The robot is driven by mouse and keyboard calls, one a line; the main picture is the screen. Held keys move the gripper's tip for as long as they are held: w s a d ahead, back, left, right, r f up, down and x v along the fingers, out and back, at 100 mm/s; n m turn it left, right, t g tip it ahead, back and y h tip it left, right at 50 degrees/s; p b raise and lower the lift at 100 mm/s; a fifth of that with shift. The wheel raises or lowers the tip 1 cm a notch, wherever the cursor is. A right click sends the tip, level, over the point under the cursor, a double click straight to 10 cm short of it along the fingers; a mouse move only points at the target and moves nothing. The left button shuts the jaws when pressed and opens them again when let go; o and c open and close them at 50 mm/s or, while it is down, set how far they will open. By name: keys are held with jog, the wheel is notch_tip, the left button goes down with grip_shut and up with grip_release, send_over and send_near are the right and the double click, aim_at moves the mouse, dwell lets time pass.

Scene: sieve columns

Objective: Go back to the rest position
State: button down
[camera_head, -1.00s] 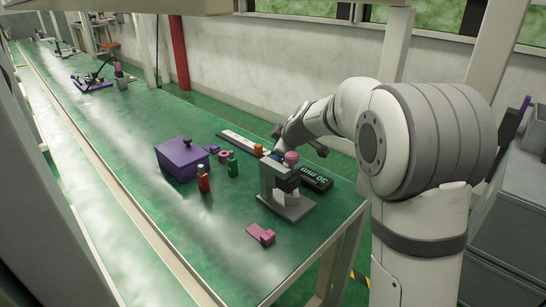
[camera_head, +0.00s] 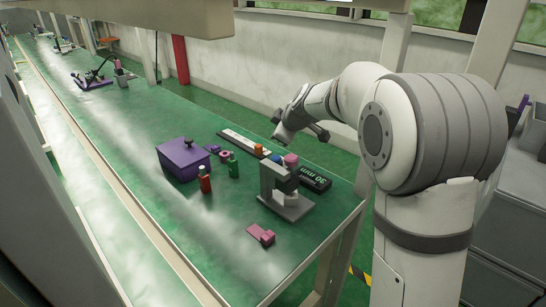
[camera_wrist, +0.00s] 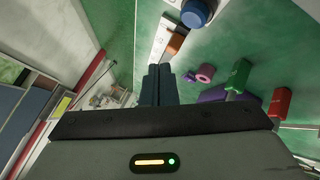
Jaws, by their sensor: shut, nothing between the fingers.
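My gripper (camera_wrist: 160,70) is shut and empty in the wrist view, its two dark fingers together. In the head view the end of my arm hangs above the bench's far edge, behind the grey stand (camera_head: 287,205) and apart from it. The fingertips are hard to make out there. A pink round piece (camera_head: 291,160) sits at the top of the grey stand. The blue cylinder (camera_wrist: 196,12) and orange piece (camera_wrist: 175,44) show in the wrist view near the white strip (camera_wrist: 163,30).
A black block marked 30 mm (camera_head: 316,180) lies beside the stand. A purple box (camera_head: 183,162), red bottle (camera_head: 204,182), green bottle (camera_head: 233,168) and pink ring (camera_head: 224,155) stand to the left. A pink bracket (camera_head: 261,235) lies in front. The green bench (camera_head: 140,150) is clear toward the left.

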jog(key=s+d+r+m+g+h+p, duration=0.1)
jog(key=s+d+r+m+g+p, duration=0.1)
jog(key=s+d+r+m+p, duration=0.2)
jog(key=s+d+r+m+g+h+p, duration=0.1)
jog(key=s+d+r+m+p, duration=0.3)
jog(key=s+p, duration=0.6)
jog(key=s+d+r+m+g+h+p, duration=0.2)
jog(key=s+d+r+m+p, duration=0.2)
jog(key=s, duration=2)
notch_tip(320, 180, up, 2)
jog(key=m+p, duration=0.2)
jog(key=shift+s+d+r+g+p, duration=0.15)
jog(key=shift+d+r+g+p, duration=0.15)
jog(key=shift+d+p, duration=0.1)
